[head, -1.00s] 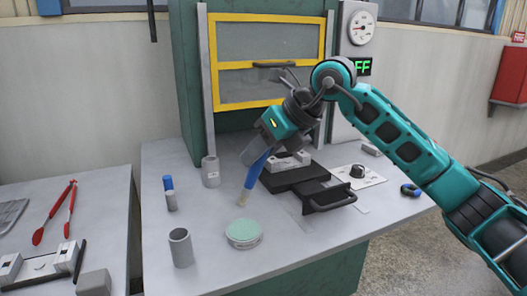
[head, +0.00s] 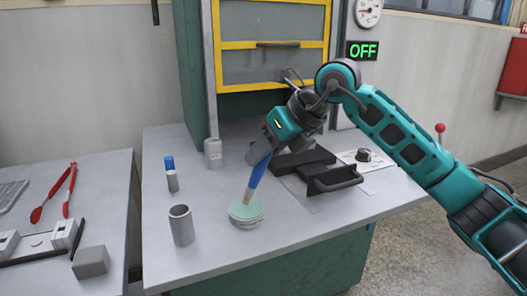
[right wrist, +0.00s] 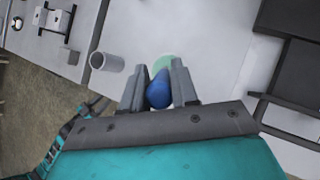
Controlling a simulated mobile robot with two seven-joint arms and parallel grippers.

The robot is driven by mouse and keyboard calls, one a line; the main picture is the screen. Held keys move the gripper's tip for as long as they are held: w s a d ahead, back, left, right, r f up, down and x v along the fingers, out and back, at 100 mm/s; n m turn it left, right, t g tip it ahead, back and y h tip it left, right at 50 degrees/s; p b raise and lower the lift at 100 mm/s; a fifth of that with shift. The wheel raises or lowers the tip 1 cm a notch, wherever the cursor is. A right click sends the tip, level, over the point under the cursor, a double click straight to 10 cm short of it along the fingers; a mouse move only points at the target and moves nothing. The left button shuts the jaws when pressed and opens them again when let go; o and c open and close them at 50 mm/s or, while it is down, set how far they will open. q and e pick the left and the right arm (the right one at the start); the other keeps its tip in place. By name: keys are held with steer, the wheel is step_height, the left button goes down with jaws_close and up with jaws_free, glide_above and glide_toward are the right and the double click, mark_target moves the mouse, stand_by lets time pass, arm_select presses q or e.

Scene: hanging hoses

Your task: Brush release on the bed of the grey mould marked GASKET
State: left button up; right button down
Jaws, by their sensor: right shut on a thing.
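My right gripper (head: 262,153) is shut on a brush with a blue handle (head: 257,174). The brush slants down, its pale tip at the green top of a round pad tin (head: 246,214); I cannot tell how firmly it touches. In the right wrist view the blue handle (right wrist: 159,90) sits between both fingers, with the green pad (right wrist: 164,62) behind it. Grey mould-like pieces (head: 64,234) lie on the left table; no GASKET lettering is readable. My left gripper is out of view.
A grey open cup (head: 181,225), a blue-topped small bottle (head: 171,175) and a grey canister (head: 213,153) stand near the pad. Red tongs (head: 55,194) and a grey block (head: 91,262) are on the left table. The press display (head: 362,50) reads OFF.

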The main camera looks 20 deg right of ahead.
steer(key=shift+f+b, duration=0.45)
steer(key=shift+f, duration=0.15)
stand_by(0.7)
steer(key=shift+f, duration=0.15)
stand_by(0.9)
steer(key=shift+r+p, duration=2.9)
steer(key=shift+r, duration=0.75)
